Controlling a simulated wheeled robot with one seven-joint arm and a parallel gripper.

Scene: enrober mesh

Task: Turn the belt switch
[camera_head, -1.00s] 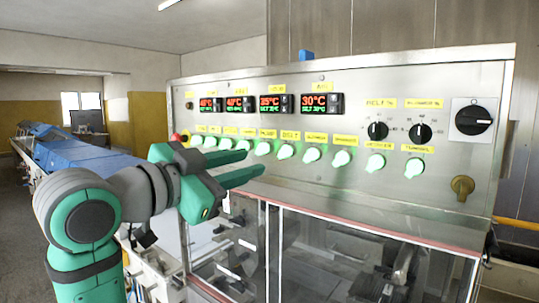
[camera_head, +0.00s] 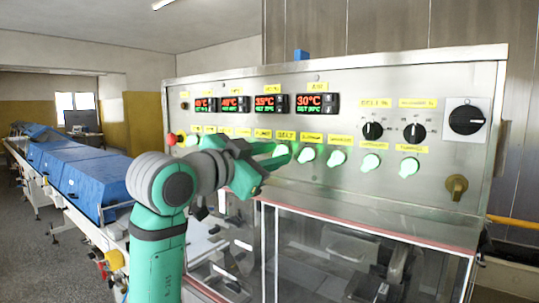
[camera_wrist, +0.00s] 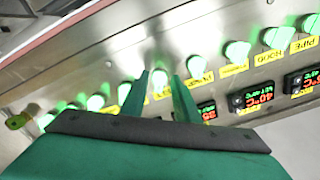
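The belt switch (camera_head: 281,150) is a round, green-lit knob under the yellow "BELT" label on the steel control panel. My gripper (camera_head: 281,154) is at this knob, its two green fingers pointing at the panel and partly covering the knob. In the wrist view the fingers (camera_wrist: 160,84) are apart, with a lit knob (camera_wrist: 160,78) showing in the gap near their tips. I cannot tell whether either finger touches the knob. The knob's turned position is too small to read.
More lit knobs stand close on both sides in the same row, such as the one to the right (camera_head: 306,155). Temperature displays (camera_head: 318,104) sit above. A red emergency button (camera_head: 171,139) is at the panel's left end. Glass doors (camera_head: 330,250) lie below.

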